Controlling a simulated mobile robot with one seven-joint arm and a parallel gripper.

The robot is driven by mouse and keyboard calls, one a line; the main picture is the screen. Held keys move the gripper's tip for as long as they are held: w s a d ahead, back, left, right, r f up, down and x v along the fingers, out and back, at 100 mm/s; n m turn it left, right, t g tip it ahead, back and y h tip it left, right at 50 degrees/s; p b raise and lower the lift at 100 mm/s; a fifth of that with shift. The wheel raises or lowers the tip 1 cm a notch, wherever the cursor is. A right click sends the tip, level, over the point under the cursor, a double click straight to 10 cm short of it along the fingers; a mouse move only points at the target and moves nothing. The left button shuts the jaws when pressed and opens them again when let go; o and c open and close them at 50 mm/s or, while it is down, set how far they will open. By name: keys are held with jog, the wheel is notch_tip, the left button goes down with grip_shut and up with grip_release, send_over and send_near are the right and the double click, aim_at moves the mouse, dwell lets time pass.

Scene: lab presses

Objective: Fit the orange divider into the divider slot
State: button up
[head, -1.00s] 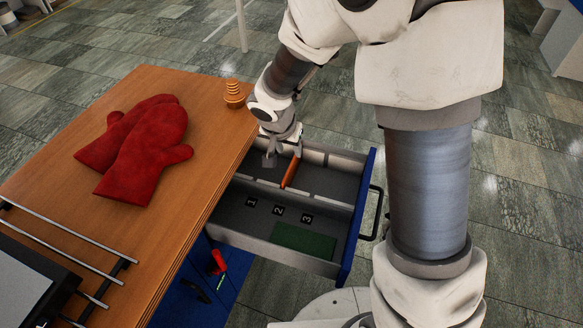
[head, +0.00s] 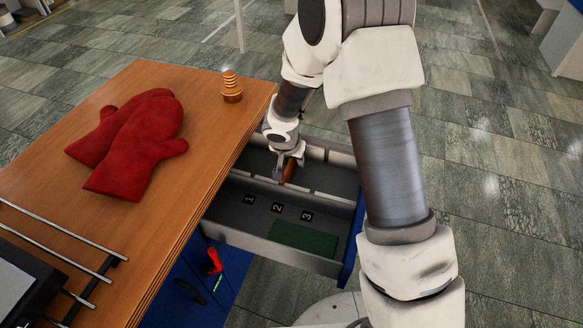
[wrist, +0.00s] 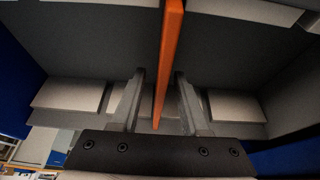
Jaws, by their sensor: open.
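The orange divider (head: 289,173) is a thin upright panel in the rear compartment of the open grey drawer (head: 235,236), running front to back, near label 2. In the wrist view the divider (wrist: 170,55) passes between the fingers of my gripper (wrist: 160,100), with a visible gap on each side. My gripper (head: 288,162) is open over the divider and hides part of it in the head view. Light rail pieces with gaps line the compartment walls (wrist: 72,94). Whether the divider's ends sit fully in a slot cannot be told.
Labels 1, 2 and 3 (head: 277,208) and a green pad (head: 304,238) are in the front compartment. A drawer handle is partly hidden by my arm.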

grip_shut()
jog(key=shift+r, duration=0.1)
dwell(0.5)
notch_tip(320, 180, up, 18)
jog(key=p, duration=0.6)
jog(key=s+d+r+n+y+p, duration=0.1)
jog(key=s+d+r+n+p, duration=0.3)
jog(key=s+d+p, duration=0.4)
jog(key=d+r+p, duration=0.1)
jog(key=d+p, duration=0.1)
jog(key=p, duration=0.3)
jog(key=shift+r+y, duration=0.35)
jog(key=shift+y, duration=0.05)
